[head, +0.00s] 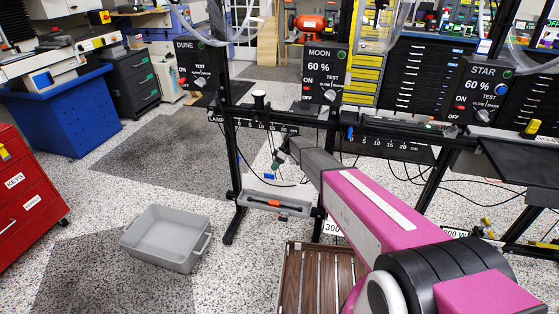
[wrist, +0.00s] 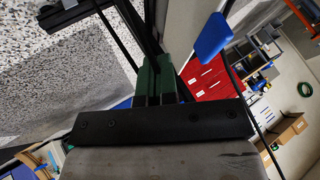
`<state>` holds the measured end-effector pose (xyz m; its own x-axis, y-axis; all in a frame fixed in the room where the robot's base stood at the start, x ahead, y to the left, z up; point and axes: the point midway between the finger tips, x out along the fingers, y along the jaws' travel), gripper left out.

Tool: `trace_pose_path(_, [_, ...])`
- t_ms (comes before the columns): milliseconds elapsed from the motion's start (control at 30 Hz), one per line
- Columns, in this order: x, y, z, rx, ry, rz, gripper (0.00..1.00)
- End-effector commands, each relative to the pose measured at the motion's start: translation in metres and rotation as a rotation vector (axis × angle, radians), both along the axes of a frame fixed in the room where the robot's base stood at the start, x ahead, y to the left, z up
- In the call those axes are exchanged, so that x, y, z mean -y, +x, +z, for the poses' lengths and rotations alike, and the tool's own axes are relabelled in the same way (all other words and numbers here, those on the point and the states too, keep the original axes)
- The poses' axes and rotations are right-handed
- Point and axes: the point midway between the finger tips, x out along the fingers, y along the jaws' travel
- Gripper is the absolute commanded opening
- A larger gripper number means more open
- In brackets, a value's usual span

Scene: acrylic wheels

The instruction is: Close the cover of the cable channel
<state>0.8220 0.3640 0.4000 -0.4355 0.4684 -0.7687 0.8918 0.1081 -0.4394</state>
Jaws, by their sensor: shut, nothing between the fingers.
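The cable channel (head: 285,210) is a grey trough low on the black stand, below the MOON and DUNE panels. A pale grey panel, seemingly its cover (head: 262,187), stands raised behind the trough, and an orange piece shows at the trough's front. A small blue tab (head: 269,176) is at the panel's top; a blue tab (wrist: 213,36) also shows large at the upper right of the wrist view. My gripper (head: 277,160), with green fingertips, is shut and empty just above the tab, apparently apart from it. It also shows in the wrist view (wrist: 153,78).
The stand's black posts (head: 234,165) and dark cables surround this spot. A grey bin (head: 165,238) lies on the floor to the left, and a brown slatted crate (head: 318,280) is in front. A red cabinet (head: 28,195) is far left. Speckled floor between is clear.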

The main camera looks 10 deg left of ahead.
Motion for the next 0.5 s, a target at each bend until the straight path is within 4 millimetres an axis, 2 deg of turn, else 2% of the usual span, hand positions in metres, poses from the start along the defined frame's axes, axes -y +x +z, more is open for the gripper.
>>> trace_pose_path(33, [-0.005,-0.005,-0.006,-0.001,-0.001,0.001,0.00])
trace_pose_path(100, [-0.004,-0.020,0.000,0.000,0.001,0.001,0.00])
trace_pose_path(200, [-0.005,-0.031,0.002,-0.001,0.000,0.000,0.00])
trace_pose_path(500, [-0.008,-0.041,0.004,0.000,0.000,-0.001,0.00])
